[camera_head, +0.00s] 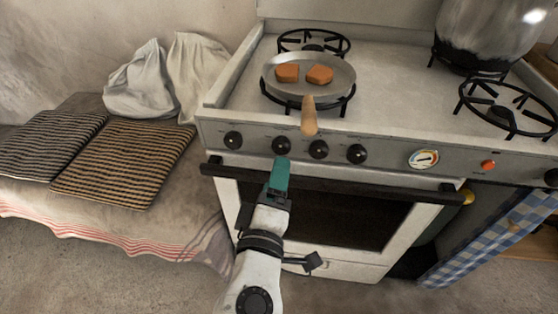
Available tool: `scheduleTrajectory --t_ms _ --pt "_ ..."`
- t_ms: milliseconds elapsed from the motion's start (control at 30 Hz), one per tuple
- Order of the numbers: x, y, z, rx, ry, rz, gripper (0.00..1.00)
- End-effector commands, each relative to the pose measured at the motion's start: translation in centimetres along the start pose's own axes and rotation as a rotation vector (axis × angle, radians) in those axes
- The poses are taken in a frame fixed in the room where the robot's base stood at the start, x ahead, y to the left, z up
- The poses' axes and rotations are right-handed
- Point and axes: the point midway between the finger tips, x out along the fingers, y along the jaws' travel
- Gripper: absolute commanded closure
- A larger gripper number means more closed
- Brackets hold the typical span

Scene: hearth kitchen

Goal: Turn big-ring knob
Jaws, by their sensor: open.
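The white stove (385,85) has a front panel with a row of black knobs. The knobs are the far left one (233,140), the second (281,145), the third (318,149) and the fourth (357,154), with another partly cut off at the right edge (551,178). I cannot tell from the markings which one is the big-ring knob. My gripper (281,163), with green fingers, is open just below the second knob and partly overlaps its lower edge. Whether it touches the knob is not clear.
A pan (335,76) with two brown pieces sits on the left burners, its wooden handle (309,117) jutting over the panel. A black oven handle (370,189) runs below the knobs. A large pot (487,30) stands at back right. A cushioned bench (180,210) is at left.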

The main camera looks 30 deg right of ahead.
Motion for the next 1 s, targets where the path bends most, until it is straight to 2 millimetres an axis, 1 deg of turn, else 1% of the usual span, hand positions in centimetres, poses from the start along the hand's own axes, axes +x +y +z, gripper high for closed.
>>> scheduleTrajectory --t_ms 33,100,200,300,900,967,1000 --pt "-1.0 0.1 0.0 0.000 0.002 -0.002 0.33" --pt "-2.0 0.1 0.0 0.001 0.001 -0.001 0.33" --pt "-3.1 0.0 0.0 0.001 0.001 -0.001 0.33" --pt "-3.7 0.0 0.0 0.000 0.000 -0.001 0.33" --pt "-3.9 0.0 0.0 0.001 -0.001 0.000 0.33" --pt "-3.6 -0.3 0.6 0.007 -0.016 -0.017 0.33" --pt "-3.2 -0.7 1.4 0.015 -0.035 -0.038 0.33"
